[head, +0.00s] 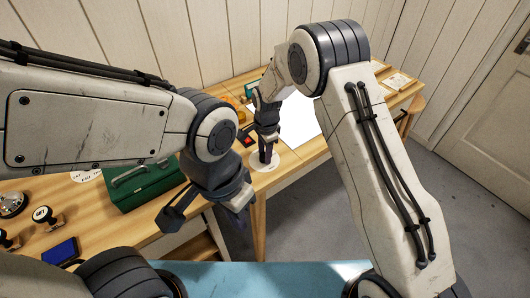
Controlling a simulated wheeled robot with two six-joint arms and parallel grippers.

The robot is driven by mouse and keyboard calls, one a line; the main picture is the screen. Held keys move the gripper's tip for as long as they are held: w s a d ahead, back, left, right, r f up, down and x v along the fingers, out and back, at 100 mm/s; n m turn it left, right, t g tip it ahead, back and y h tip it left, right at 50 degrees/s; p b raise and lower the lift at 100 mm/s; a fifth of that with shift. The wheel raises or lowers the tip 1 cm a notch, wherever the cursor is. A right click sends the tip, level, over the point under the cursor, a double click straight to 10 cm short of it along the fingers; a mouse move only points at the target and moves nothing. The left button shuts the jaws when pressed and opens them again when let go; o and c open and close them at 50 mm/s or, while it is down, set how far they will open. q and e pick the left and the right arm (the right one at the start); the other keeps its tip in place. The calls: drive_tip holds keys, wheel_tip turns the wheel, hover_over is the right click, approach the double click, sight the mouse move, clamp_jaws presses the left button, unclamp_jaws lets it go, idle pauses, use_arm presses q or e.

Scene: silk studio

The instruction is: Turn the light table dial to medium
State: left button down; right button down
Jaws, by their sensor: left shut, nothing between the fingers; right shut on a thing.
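The light table's bright white panel (299,120) lies on the wooden table, partly hidden by my arms. A pale round dial plate (289,161) is near the table's front edge, in front of the panel. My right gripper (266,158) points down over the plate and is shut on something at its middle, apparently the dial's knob. The fingers hide the knob, and I cannot read its setting. My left gripper (238,217) is shut and empty, lower in the view, in front of the table edge and apart from the dial.
A green metal box (150,187) with a handle stands on the table left of my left gripper. Stamps (43,216), a bell (11,204) and a blue pad (61,250) are farther left. Orange items (232,101) and a red-and-black item (246,139) are near the panel. Pale cards (398,80) lie at the far right.

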idle(0.3)
drive_tip(key=shift+c, duration=2.3)
unclamp_jaws()
drive_tip(key=shift+r, duration=0.1)
wheel_tip(320, 180, up, 10)
drive_tip(key=b, duration=0.1)
drive_tip(key=shift+s+d+r+b, duration=0.15)
drive_tip(key=shift+s+r+b, duration=0.1)
drive_tip(key=shift+b, duration=0.15)
drive_tip(key=shift+f, duration=0.1)
